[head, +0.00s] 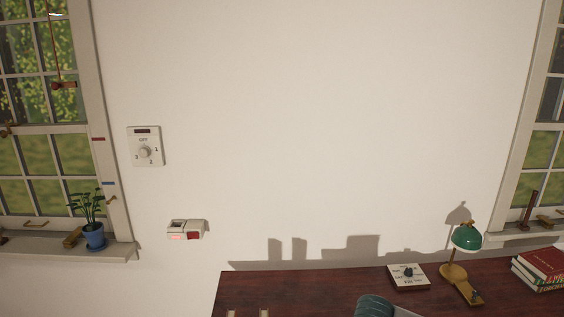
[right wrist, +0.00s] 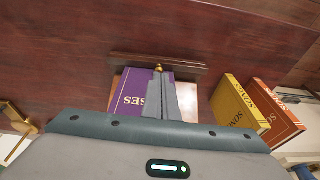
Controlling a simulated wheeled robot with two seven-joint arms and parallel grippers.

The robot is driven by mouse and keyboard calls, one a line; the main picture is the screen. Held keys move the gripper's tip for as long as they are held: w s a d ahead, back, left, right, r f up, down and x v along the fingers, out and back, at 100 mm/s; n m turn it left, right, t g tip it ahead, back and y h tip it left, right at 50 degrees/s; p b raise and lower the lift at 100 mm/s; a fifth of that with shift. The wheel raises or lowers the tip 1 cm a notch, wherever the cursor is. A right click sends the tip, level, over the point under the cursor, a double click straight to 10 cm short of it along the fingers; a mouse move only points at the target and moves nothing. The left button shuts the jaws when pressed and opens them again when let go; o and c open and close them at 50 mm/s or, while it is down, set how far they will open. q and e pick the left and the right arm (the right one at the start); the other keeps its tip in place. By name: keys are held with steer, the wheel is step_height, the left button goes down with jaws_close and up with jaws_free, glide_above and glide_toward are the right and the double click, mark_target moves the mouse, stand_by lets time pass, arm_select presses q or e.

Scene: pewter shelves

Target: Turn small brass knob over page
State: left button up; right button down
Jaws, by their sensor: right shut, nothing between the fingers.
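A small brass knob (right wrist: 158,68) shows in the right wrist view, at the dark wooden ledge just beyond my fingertips. My right gripper (right wrist: 161,80) is shut and empty, its grey fingers pointing at the knob; I cannot tell whether they touch it. A purple book (right wrist: 133,92) with pale lettering lies beside and partly behind the fingers. A pale surface, perhaps a page (right wrist: 188,98), shows to their right, partly hidden. The head view shows neither the knob nor either gripper.
Yellow (right wrist: 243,102) and brown (right wrist: 275,110) books stand right of the gripper. The head view shows the desk (head: 320,283), a dial box (head: 408,277), a green lamp (head: 466,237), stacked books (head: 540,267) and a wall dial (head: 145,147).

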steer(key=shift+w+d+r, duration=0.15)
steer(key=shift+w+d, duration=0.1)
steer(key=shift+d, duration=0.25)
step_height(320, 180, down, 6)
steer(key=b, duration=0.3)
steer(key=shift+f+b, duration=0.45)
steer(key=shift+b, duration=0.3)
steer(key=shift+f, duration=0.1)
steer(key=shift+w+a+b, duration=0.1)
steer(key=shift+b, duration=0.3)
